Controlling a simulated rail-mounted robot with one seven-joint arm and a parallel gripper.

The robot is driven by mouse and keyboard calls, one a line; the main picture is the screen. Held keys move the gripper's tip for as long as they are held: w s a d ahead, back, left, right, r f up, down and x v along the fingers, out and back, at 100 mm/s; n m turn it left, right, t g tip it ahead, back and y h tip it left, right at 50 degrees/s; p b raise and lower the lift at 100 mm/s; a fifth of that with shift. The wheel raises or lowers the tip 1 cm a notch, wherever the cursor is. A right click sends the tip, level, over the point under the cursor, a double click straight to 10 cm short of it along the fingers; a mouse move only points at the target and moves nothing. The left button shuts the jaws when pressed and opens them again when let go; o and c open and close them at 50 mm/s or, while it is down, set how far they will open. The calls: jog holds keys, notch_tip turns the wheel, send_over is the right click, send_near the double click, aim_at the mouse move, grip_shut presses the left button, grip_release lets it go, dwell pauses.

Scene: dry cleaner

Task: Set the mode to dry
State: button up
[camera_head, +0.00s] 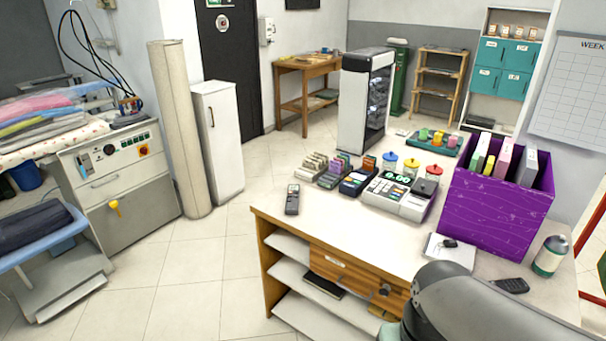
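Things that could carry a mode setting are in the head view. A grey machine (128,190) stands at the left, with a panel of dark knobs, small buttons and a red-and-yellow switch (144,151). A dark handheld remote (292,199) lies on the left part of the counter. Another dark handheld device (512,285) lies near the counter's right side. Labels and settings are too small to read, so I cannot tell which one has the dry mode. My grey arm shows at the bottom right, but my gripper is outside the view.
The counter (345,229) holds a cash register (399,195), a purple box (497,207) of files, a bottle (550,256), and several small trays and jars. A blue ironing board (38,238) is at the lower left. The tiled floor between machine and counter is clear.

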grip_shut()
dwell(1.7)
